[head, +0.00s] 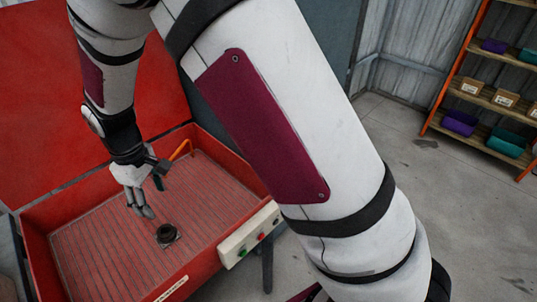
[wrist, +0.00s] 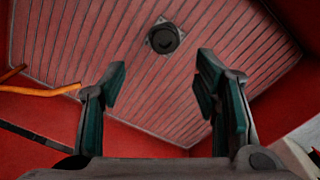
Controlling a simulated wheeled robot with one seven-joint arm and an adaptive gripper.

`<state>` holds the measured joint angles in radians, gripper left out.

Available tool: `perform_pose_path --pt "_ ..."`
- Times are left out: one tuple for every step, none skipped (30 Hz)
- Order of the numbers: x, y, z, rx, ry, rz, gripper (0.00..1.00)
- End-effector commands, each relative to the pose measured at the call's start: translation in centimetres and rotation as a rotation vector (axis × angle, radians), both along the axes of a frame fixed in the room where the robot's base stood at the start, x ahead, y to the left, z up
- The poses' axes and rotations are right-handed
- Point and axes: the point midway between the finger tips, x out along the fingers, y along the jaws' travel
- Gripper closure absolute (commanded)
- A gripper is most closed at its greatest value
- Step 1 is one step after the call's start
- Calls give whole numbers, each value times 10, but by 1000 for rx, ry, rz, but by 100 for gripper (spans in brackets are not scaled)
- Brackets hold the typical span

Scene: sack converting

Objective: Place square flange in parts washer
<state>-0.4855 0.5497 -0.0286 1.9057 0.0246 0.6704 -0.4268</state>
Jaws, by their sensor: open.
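The square flange (head: 167,234) is a dark part with a round raised hub on a square base. It lies on the ribbed red floor of the parts washer (head: 222,262), an open red basin with its lid raised. The flange also shows in the wrist view (wrist: 164,38), beyond the fingertips and apart from them. My gripper (head: 146,196) is above the basin, up and to the left of the flange in the head view. Its two fingers (wrist: 160,82) are spread in the wrist view with nothing between them.
An orange spout (head: 181,150) stands at the basin's back edge. A control box (head: 250,236) with buttons sits on its right front side. Shelves (head: 490,95) with bins and boxes stand far right. Floor between is clear. My arm hides part of the basin's right side.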

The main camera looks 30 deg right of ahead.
Motion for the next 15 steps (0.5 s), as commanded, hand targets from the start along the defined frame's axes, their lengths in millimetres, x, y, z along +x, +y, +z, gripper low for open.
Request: perform_pose_path --pt "0 -10 19 9 -18 -29 44" --pt "-2 -17 30 15 -26 -50 44" --pt "-4 -27 46 22 -40 -80 44" --pt "-7 -35 59 28 -49 -105 44" --pt "-11 -43 71 34 -59 -131 44" --pt "-16 -55 87 42 -73 -164 44" --pt "-21 -63 98 46 -82 -190 44" --pt "-26 -71 109 51 -92 -215 44" --pt "-33 -82 122 59 -106 -248 44" --pt "-39 -91 132 64 -116 -274 44" --pt "-46 -98 141 68 -125 -298 44" --pt "-55 -109 153 75 -139 -332 44" --pt "-62 -116 161 80 -149 -356 44" --pt "-69 -124 169 84 -160 -382 44" --pt "-80 -134 178 91 -172 -414 44"
